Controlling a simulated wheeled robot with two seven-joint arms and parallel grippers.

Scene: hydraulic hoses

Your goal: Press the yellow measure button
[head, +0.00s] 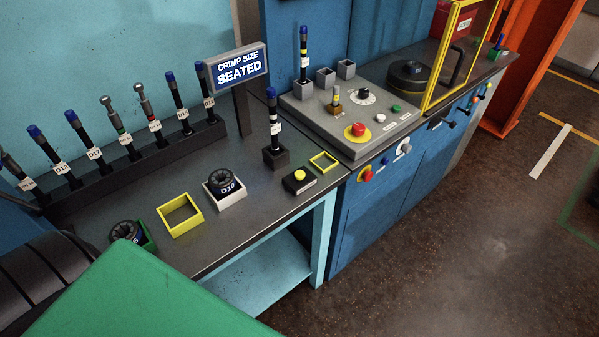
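The yellow button (300,175) sits on top of a small black box (299,186) near the front right corner of the dark workbench. Nothing covers it. A sign (237,66) behind it reads "CRIMP SIZE SEATED". A blue-capped black hose (273,108) stands upright in a dark square holder (276,157) just behind and left of the button. Neither of my grippers shows in the head view.
A yellow square frame (323,161) lies right of the button. A D10 die ring (223,183) sits in a white tray; an empty yellow tray (180,216) is left of it. A control panel (351,117) with a red button stands right. A green surface (140,295) fills the lower left.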

